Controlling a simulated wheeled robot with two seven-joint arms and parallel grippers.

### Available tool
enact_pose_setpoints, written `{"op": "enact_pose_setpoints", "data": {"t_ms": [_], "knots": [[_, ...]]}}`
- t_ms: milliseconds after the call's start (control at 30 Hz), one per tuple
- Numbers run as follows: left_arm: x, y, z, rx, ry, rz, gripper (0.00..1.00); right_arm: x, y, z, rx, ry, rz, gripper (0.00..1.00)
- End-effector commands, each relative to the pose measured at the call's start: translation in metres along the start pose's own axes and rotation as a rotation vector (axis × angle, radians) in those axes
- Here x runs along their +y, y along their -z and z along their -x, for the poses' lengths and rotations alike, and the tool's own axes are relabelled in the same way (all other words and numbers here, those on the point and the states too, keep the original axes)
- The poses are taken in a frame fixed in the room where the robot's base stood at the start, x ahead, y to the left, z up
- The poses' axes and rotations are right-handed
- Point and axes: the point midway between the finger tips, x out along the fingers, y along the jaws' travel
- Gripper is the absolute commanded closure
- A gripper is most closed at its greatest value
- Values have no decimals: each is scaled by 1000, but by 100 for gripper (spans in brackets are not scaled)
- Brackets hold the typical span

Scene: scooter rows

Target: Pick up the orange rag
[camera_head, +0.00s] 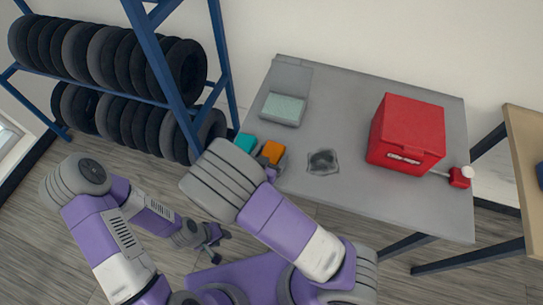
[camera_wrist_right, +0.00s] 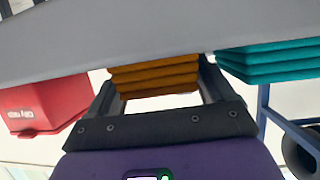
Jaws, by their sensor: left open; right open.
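The orange rag (camera_head: 271,152) is a folded stack at the left front edge of the grey table (camera_head: 365,96). In the right wrist view the orange rag (camera_wrist_right: 153,75) lies between the two spread fingers of my right gripper (camera_wrist_right: 157,82). The fingers are open, with a gap of light visible below the rag; I cannot tell whether they touch it. In the head view my right gripper (camera_head: 276,165) is mostly hidden behind my own arm, at the rag. My left gripper (camera_head: 214,244) is open and empty, low over the floor, away from the table.
A teal rag (camera_head: 245,143) lies close beside the orange one and also shows in the wrist view (camera_wrist_right: 270,60). A grey bag or patch (camera_head: 323,161), an open case (camera_head: 284,108), a red box (camera_head: 408,135) and a red bottle (camera_head: 460,178) are on the table. A blue tyre rack (camera_head: 150,45) stands left.

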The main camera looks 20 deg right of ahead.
Motion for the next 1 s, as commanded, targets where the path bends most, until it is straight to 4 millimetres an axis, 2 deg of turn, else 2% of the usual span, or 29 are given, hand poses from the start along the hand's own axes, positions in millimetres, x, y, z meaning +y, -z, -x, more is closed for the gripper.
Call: {"op": "enact_pose_setpoints", "data": {"t_ms": [167,400,700,767,1000], "knots": [[0,0,1,0,0,0,57,0,0,0,0,0,0,20],[0,0,0,0,0,0,57,0,0,0,0,0,0,56],[1,0,4,0,0,0,57,0,6,3,0,1,-2,57],[3,0,7,0,0,0,57,0,14,6,0,1,-5,57],[11,-1,29,0,0,0,57,0,61,25,-1,2,-6,57]]}}
